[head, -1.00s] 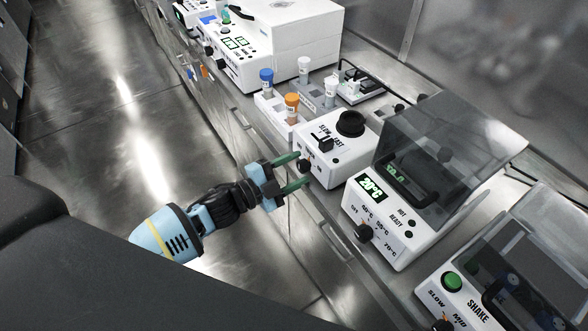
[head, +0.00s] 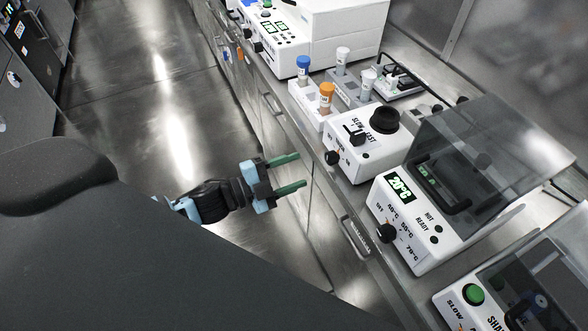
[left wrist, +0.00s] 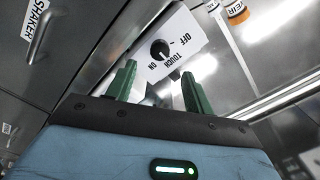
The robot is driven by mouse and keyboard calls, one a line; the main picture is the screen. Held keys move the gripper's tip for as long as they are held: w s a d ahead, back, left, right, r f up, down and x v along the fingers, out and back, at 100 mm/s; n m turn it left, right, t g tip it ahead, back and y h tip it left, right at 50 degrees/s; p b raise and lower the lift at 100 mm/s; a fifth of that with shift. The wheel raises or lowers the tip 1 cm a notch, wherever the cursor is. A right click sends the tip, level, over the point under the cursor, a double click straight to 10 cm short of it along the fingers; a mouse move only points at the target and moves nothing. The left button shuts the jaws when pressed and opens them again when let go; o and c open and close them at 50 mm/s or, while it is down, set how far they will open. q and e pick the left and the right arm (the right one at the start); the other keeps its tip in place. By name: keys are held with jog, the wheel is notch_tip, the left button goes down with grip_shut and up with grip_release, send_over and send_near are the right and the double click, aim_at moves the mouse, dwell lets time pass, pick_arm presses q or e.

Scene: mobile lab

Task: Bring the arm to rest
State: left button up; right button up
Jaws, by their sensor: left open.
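My left gripper (head: 288,173) is in the middle of the head view, over the floor just in front of the bench's drawer fronts. Its two green fingers are apart with nothing between them. In the left wrist view the fingers (left wrist: 160,90) point toward the white vortex mixer (left wrist: 168,50), whose dark knob sits by the marks OFF, TOUCH and ON. In the head view the mixer (head: 366,150) stands on the bench, right of the fingertips and clear of them. My right gripper is not in view.
The heater block (head: 412,220) with a green display and clear lid stands beside the mixer. A shaker (head: 473,294) is at lower right. Tubes with a blue cap (head: 303,66) and an orange cap (head: 326,95) stand in racks. Drawer handles (head: 355,237) protrude. The floor (head: 150,140) is clear.

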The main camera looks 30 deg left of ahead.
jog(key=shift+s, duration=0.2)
pick_arm(q)
jog(key=s+f+n+g+y+p, duration=0.1)
jog(key=s+f+n+y, duration=0.2)
jog(key=s, duration=0.6)
jog(key=s+f+n+g+y+p, duration=0.2)
jog(key=s+f+n+y, duration=0.1)
jog(key=s+f+n, duration=0.3)
jog(key=s+f+n+g+y+p, duration=0.2)
jog(key=s+f+n, duration=0.3)
jog(key=s, duration=0.9)
jog(key=n+y, duration=0.1)
jog(key=n, duration=0.1)
jog(key=shift+s+d+n, duration=0.2)
jog(key=shift+d+n, duration=0.1)
jog(key=shift+n, duration=0.1)
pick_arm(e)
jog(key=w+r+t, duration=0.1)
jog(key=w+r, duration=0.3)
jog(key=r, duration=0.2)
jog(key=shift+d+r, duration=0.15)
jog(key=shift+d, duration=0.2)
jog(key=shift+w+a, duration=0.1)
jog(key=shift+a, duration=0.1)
